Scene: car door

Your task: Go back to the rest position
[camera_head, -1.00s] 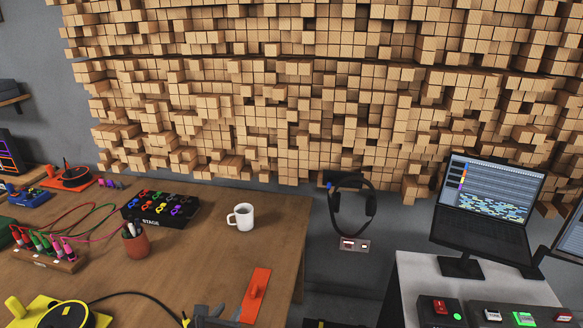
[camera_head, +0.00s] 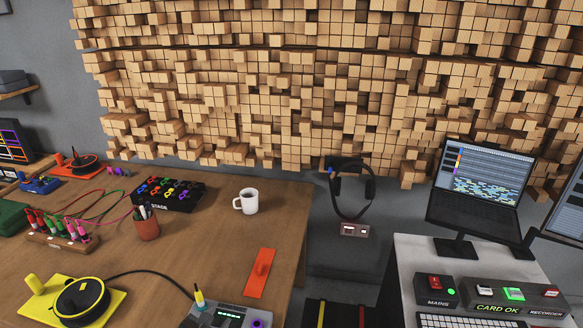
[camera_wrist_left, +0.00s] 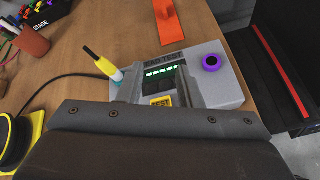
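My left gripper (camera_wrist_left: 150,92) shows in the left wrist view, with its two grey fingers apart and bare space between them. It is above a grey box (camera_wrist_left: 207,78) with a green lit display and a purple knob. A yellow-and-white plug (camera_wrist_left: 102,64) on a black cable stands at the box's left end. The box also shows at the bottom edge of the head view (camera_head: 228,317). I cannot make out the left gripper clearly in the head view. My right gripper is in neither view.
The wooden table (camera_head: 195,242) holds a white mug (camera_head: 248,202), a pen cup (camera_head: 147,226), an orange plate (camera_head: 260,272) and a yellow cable reel (camera_head: 78,300). Headphones (camera_head: 352,190) hang beyond its right edge. A grey desk with a laptop (camera_head: 480,195) stands at right.

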